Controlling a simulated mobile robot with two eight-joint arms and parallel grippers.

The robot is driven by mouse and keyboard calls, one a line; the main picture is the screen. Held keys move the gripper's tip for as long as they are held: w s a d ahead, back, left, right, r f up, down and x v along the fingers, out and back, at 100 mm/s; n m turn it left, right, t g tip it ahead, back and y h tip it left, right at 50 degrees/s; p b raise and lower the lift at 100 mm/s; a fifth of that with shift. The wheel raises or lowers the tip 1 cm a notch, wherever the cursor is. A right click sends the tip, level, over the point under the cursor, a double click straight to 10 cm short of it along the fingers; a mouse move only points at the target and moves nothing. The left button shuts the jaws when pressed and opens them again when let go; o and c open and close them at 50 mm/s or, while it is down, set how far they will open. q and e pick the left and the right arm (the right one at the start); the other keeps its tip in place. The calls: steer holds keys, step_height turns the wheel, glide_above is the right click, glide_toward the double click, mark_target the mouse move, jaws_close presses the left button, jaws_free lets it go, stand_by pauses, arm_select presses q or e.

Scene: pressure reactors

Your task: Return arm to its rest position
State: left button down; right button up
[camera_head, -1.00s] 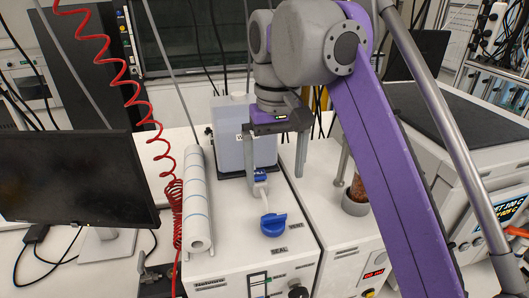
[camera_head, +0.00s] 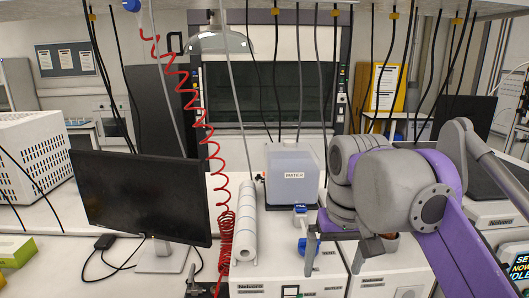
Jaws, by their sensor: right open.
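My right arm, purple and grey, comes in from the right side of the picture. Its right gripper (camera_head: 335,258) points down with its two dark fingers apart and nothing between them. A blue knob (camera_head: 305,246) shows partly, close to the left finger. My left gripper is out of view.
A black monitor (camera_head: 141,195) stands at left. Cables hang from above. A white perforated box (camera_head: 35,170) is at far left. A dark-topped instrument (camera_head: 492,180) stands at right.

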steer(key=s+d+f+t, duration=0.1)
steer(key=s+f, duration=0.2)
steer(key=f, duration=0.6)
steer(key=s+d+f+t, duration=0.2)
steer(key=s+f, duration=0.2)
steer(key=f, duration=0.6)
steer(key=s+d+f+t, duration=0.1)
steer(key=s+d+f, duration=0.1)
steer(key=f, duration=0.7)
steer(key=shift+s+f+t, duration=0.35)
steer(key=shift+s+t, duration=0.05)
steer(key=shift+s, duration=0.3)
